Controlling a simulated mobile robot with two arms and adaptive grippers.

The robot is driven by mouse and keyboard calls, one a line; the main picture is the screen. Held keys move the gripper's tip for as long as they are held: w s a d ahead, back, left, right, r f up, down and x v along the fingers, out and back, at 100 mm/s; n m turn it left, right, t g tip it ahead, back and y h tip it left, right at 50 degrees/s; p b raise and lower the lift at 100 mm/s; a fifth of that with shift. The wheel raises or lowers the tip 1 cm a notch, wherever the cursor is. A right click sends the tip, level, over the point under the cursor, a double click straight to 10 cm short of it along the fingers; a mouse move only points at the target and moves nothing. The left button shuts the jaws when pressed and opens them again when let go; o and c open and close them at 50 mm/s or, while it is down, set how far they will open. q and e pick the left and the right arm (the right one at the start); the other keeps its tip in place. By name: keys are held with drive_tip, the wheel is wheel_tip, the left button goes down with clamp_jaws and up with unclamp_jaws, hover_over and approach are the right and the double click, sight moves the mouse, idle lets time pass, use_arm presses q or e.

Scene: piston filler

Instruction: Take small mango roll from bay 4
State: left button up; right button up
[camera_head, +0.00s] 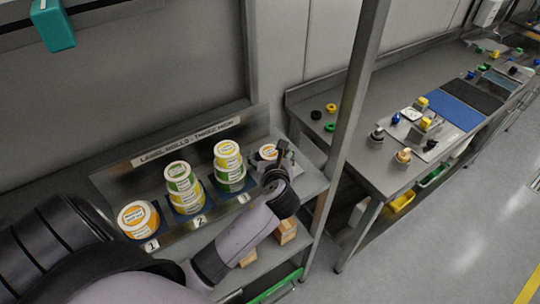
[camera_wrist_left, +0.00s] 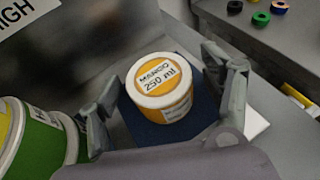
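The small mango roll, with a white top and an orange side, is labelled "MANGO 250 ml" in the left wrist view (camera_wrist_left: 163,82). It stands upright on a dark blue pad (camera_wrist_left: 190,122) at the right end of the label shelf; in the head view it shows partly behind my gripper (camera_head: 267,152). My left gripper (camera_head: 277,165) is over this bay, and its number is hidden. In the left wrist view its two fingers (camera_wrist_left: 160,70) are spread on either side of the roll, with gaps, so it is open. My right gripper is not in view.
On the shelf (camera_head: 110,186), stacked green and yellow rolls (camera_head: 229,175) stand close left of the mango roll, with another stack (camera_head: 186,195) and an orange roll (camera_head: 138,218) beyond. A metal post (camera_head: 350,100) rises to the right, before a workbench (camera_head: 345,155).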

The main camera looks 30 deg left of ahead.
use_arm(q)
drive_tip(key=c, duration=1.3)
drive_tip(key=shift+r, duration=0.1)
